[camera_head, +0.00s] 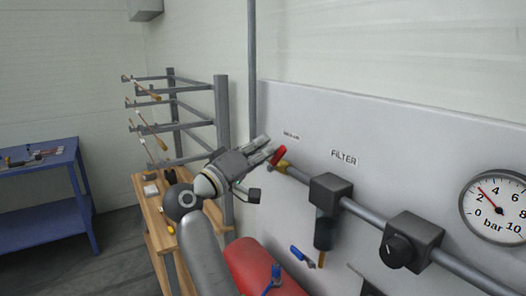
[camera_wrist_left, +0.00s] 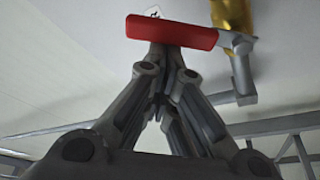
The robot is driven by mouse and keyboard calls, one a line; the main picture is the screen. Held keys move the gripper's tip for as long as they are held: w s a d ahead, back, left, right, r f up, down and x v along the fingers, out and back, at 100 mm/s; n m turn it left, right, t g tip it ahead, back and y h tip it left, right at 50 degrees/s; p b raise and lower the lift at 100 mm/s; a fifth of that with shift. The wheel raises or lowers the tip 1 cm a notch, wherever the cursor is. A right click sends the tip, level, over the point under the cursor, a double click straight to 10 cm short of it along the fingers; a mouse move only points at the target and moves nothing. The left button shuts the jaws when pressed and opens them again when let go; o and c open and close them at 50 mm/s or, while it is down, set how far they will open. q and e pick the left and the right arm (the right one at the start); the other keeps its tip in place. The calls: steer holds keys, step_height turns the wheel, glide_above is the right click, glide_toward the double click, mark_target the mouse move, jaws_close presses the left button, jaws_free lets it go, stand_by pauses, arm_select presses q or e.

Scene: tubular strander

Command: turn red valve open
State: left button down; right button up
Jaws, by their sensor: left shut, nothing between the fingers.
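The red valve handle (camera_head: 278,155) sits on a brass valve body (camera_head: 287,166) at the left end of the grey pipe on the wall panel. My left gripper (camera_head: 267,147) is shut and empty, with its fingertips right beside the red handle. In the left wrist view the red handle (camera_wrist_left: 172,32) lies across the front of the closed fingertips (camera_wrist_left: 160,70), with the brass body (camera_wrist_left: 232,18) to its right. I cannot tell whether the fingers touch the handle. My right gripper is not in view.
Along the pipe are a filter (camera_head: 328,192), a regulator block with a black knob (camera_head: 411,242) and a bar gauge (camera_head: 497,207). A red tank (camera_head: 262,268) is below. A wooden bench (camera_head: 155,222) and grey rack (camera_head: 222,120) stand left, a blue table (camera_head: 40,190) farther left.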

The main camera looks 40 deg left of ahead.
mark_target(274, 168)
arm_select(q)
steer(key=d+f+m+h+b, duration=0.1)
steer(key=m+b, duration=0.2)
steer(key=b, duration=0.1)
steer(key=s+d+f+m+h+b, duration=0.1)
steer(key=m+h+b, duration=0.1)
steer(key=m+b, duration=0.2)
steer(key=d+f+m+h+b, duration=0.1)
steer(key=m+b, duration=0.3)
steer(key=b, duration=0.2)
steer(key=shift+s+d+f+h, duration=0.3)
steer(key=shift+d, duration=0.1)
steer(key=shift+s+d+f+m+h+b, duration=0.1)
steer(key=shift+d+m+h+b, duration=0.1)
steer(key=shift+m+h+b, duration=0.65)
steer(key=shift+m+y, duration=0.25)
steer(key=shift+m, duration=0.1)
